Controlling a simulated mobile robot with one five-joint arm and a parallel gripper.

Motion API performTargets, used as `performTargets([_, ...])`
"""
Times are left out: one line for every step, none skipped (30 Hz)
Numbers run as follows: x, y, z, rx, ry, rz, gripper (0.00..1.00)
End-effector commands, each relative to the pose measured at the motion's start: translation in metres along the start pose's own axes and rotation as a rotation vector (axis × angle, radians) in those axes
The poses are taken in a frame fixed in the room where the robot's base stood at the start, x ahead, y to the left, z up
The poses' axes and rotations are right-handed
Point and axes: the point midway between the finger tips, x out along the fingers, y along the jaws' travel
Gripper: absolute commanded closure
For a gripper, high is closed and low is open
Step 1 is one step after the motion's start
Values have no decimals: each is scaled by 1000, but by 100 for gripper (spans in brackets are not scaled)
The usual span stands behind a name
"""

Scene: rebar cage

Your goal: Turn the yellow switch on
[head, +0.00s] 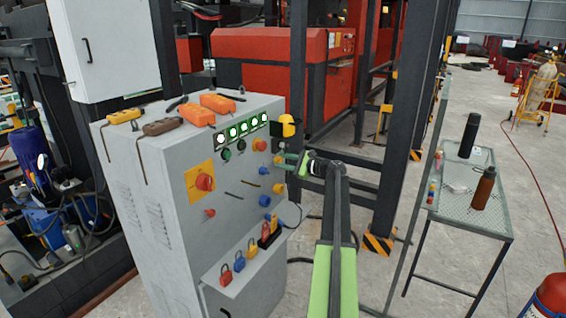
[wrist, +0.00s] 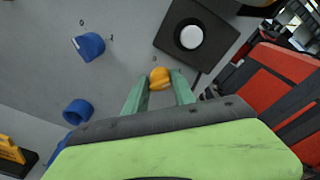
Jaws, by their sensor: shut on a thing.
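The yellow switch (wrist: 160,77) is a small rounded knob on the grey panel, with a small mark printed beside it. It sits between the green fingertips of my gripper (wrist: 159,88) in the wrist view, one finger on each side. My gripper is shut on it. In the head view my gripper (head: 283,159) reaches the right part of the control cabinet's front (head: 235,165). There the fingers hide most of what they hold, and I cannot tell how far the switch is turned.
Blue knobs (wrist: 88,46) and (wrist: 76,112) are close by on the panel, and a white button on a black plate (wrist: 190,37) is beside my fingers. A dark post (head: 395,130) stands right of my arm. A metal table (head: 450,205) with bottles is further right.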

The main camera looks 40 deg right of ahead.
Motion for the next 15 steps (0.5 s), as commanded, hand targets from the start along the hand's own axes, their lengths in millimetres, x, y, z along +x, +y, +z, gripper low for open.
performTargets([0,-3,-1,25,-1,-4,100])
performTargets([0,-3,-1,38,-1,-3,100])
performTargets([0,-3,-1,55,-2,-2,100])
performTargets([0,-3,-1,66,-3,-1,100])
performTargets([0,-3,-1,77,-3,-1,100])
performTargets([0,-3,-1,89,-4,0,100])
performTargets([0,-4,-1,96,-4,1,100])
performTargets([-1,-4,-1,104,-4,1,100])
performTargets([-1,-4,-1,112,-5,2,100])
performTargets([-1,-4,-1,117,-5,2,100])
performTargets([-1,-4,-1,121,-5,2,100])
performTargets([-1,-4,-1,125,-5,3,100])
performTargets([-1,-4,-1,127,-5,3,100])
performTargets([-1,-4,-1,129,-6,3,100])
performTargets([-1,-4,-1,131,-6,3,100])
